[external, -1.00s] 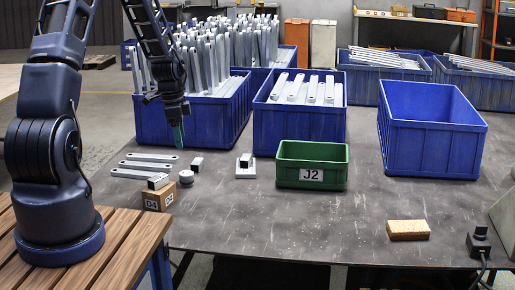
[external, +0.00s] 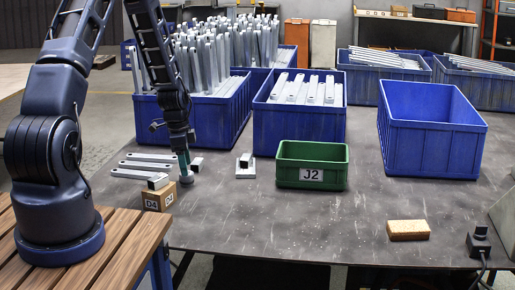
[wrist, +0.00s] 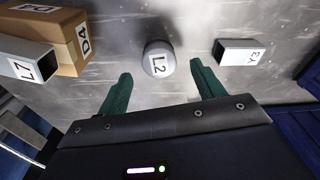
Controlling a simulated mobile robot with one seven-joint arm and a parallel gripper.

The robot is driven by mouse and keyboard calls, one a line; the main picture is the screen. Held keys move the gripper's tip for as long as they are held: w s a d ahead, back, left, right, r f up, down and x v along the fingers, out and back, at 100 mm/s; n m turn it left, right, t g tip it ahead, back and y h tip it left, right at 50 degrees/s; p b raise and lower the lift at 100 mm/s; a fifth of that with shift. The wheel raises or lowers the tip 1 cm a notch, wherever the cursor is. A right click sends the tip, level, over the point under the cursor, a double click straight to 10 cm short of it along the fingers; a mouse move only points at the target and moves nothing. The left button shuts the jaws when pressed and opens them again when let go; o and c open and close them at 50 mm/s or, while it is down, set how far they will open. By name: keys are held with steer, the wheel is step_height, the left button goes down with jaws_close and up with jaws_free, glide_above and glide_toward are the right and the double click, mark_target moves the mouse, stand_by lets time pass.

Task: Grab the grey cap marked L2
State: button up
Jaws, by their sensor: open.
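The grey round cap marked L2 (wrist: 157,60) lies on the dark table top in the wrist view, ahead of and between my fingertips. In the external view the cap (external: 186,179) sits just under my gripper (external: 184,168), partly covered by it. My gripper, with its two green fingers, also shows in the wrist view (wrist: 158,80). It is open and empty. Whether the fingertips are level with the cap is hard to tell.
A cardboard box marked D4 (external: 158,200) bears a metal tube piece marked L7 (wrist: 22,62), left of the cap. A tube piece marked Y3 (wrist: 238,52) lies to its right. Flat strips (external: 143,173) lie behind left. A green J2 bin (external: 312,181) and blue crates (external: 290,133) stand beyond.

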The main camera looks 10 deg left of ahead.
mark_target(187, 179)
step_height(187, 179, down, 4)
steer(key=shift+d+f, duration=0.1)
steer(key=shift+c, duration=0.2)
steer(key=c, duration=1.1)
